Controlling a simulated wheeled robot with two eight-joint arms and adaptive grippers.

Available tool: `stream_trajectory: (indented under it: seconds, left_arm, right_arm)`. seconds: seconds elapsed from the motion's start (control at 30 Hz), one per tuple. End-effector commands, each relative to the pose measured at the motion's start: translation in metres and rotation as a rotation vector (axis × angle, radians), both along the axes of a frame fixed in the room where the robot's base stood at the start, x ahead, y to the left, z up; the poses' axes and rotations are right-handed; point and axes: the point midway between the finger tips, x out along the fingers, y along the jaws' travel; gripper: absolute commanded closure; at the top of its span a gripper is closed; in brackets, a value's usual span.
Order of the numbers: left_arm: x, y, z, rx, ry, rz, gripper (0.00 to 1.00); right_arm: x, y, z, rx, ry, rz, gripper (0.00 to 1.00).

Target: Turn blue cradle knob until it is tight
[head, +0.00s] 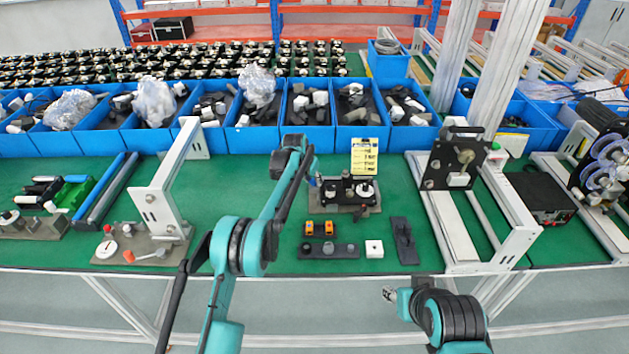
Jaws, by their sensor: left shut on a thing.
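A dark cradle fixture (347,191) with white round parts stands on a grey base plate on the green bench, right of centre. My left arm reaches up from the bottom, and its gripper (314,176) is at the fixture's left end. It is shut on the blue cradle knob (318,181), which is small and mostly hidden by the gripper. My right gripper (389,294) is low in front of the bench edge, away from the fixture. It is too small to tell whether its jaws are open.
A yellow card (364,156) stands behind the fixture. In front lie orange-black parts (319,229), a dark strip (329,251), a white block (374,249) and a black plate (404,240). White frames stand at both sides. Blue bins (303,138) line the back.

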Motion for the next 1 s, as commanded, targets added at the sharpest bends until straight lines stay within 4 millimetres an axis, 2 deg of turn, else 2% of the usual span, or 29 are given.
stream_trajectory:
  seconds: [0.37,0.47,0.67,0.7,0.73,1.0]
  left_arm:
    - [0.000,0.000,0.000,0.002,-0.001,-0.046,1.00]
    - [0.002,0.002,0.000,0.001,-0.001,-0.120,1.00]
    - [0.004,0.004,0.002,0.000,-0.001,-0.395,1.00]
    - [0.003,0.002,0.002,0.001,-0.001,-0.397,0.61]
    - [0.003,0.002,0.001,0.001,-0.001,-0.395,0.54]
    - [0.003,0.003,-0.001,0.002,-0.001,-0.392,0.54]
  right_arm:
    - [0.000,0.000,0.001,0.000,0.000,0.000,0.59]
    - [0.000,0.000,0.003,0.000,0.000,0.000,0.59]
    - [0.000,0.000,0.018,0.000,0.000,0.000,0.59]
    - [0.000,0.000,0.016,0.000,0.000,0.000,0.59]
    - [0.000,0.000,0.015,0.000,0.000,0.000,0.59]
    - [0.000,0.000,0.014,0.000,0.000,0.000,0.59]
